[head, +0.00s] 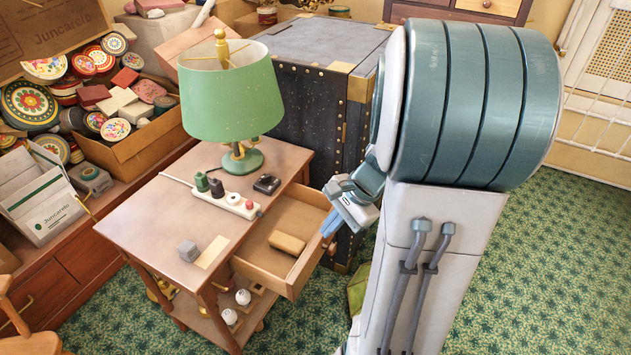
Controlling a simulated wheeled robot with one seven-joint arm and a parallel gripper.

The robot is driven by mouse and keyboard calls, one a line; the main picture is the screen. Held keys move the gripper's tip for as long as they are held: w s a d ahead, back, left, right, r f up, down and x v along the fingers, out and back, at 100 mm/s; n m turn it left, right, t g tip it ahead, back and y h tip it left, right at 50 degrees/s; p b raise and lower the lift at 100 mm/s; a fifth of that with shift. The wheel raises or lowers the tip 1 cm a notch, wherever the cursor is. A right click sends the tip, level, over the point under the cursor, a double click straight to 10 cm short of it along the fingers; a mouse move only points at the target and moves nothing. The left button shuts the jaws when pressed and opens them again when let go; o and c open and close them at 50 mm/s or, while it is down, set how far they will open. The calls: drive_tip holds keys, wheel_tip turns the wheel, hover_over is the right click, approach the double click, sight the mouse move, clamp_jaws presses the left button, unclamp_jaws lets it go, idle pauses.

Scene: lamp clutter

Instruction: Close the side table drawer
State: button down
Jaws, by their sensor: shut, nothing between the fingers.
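The side table (165,225) is wooden and stands left of centre in the head view. Its drawer (305,262) is pulled out toward the right, and a tan block-shaped item (287,242) lies inside. My gripper (328,228) is shut and empty by the drawer's right end, near its front panel. Whether the fingers touch the drawer cannot be told. The rest of my arm covers the area to the right of the drawer.
A green lamp (232,95), a power strip (232,202) and small blocks stand on the tabletop. A dark trunk (325,110) stands close behind the drawer. A box of tins (130,140) is at left. Green carpet (560,270) is open at right.

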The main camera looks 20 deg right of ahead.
drive_tip(key=w+d+f+m+t+p, duration=0.1)
drive_tip(key=d+f+m+t, duration=0.2)
drive_tip(key=d+m, duration=0.45)
drive_tip(key=d+f+m+t+p, duration=0.1)
drive_tip(key=d+f+m+t, duration=0.15)
drive_tip(key=d+m, duration=0.5)
drive_tip(key=w+a+f+n+b, duration=0.1)
drive_tip(key=w+a+f, duration=0.4)
drive_tip(key=w+f, duration=0.2)
drive_tip(key=shift+w+a+f+n, duration=0.15)
drive_tip(key=shift+w+a+n, duration=0.2)
drive_tip(key=shift+w, duration=0.5)
drive_tip(key=shift+g, duration=0.25)
